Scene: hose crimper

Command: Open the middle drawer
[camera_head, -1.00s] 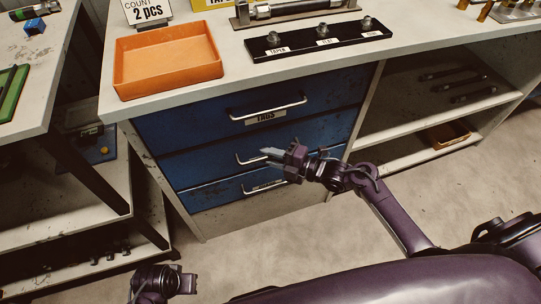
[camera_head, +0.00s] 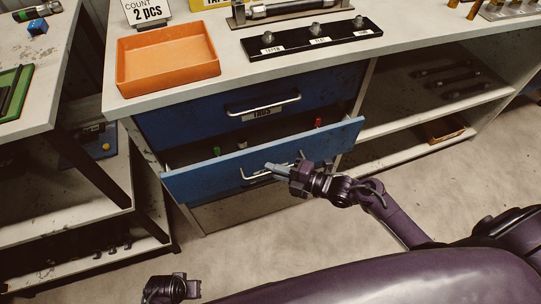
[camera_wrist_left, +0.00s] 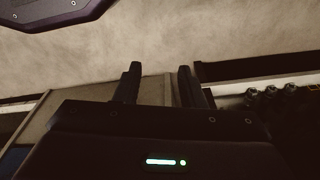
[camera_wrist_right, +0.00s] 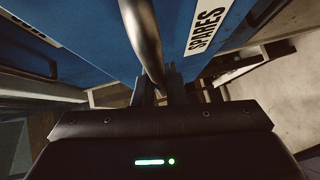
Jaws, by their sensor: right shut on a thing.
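The middle drawer (camera_head: 210,178) of the blue cabinet is pulled out, its front standing clear of the top drawer. Small red, green and pale items show inside. My right gripper (camera_head: 277,170) is at the handle (camera_head: 252,176) on this drawer front. In the right wrist view the metal handle bar (camera_wrist_right: 143,40) runs down between the fingers (camera_wrist_right: 172,85), which are shut on it, beside a SPARES label (camera_wrist_right: 207,25). My left gripper (camera_wrist_left: 158,85) is empty, its fingers apart above the floor. Only part of the left hand shows at the bottom left of the head view.
The top drawer (camera_head: 195,117) is shut. An orange tray (camera_head: 168,82) and a black rack (camera_head: 312,40) stand on the bench above. Open shelves (camera_head: 400,105) are to the right, a side table (camera_head: 40,110) to the left. The floor (camera_head: 440,180) in front is clear.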

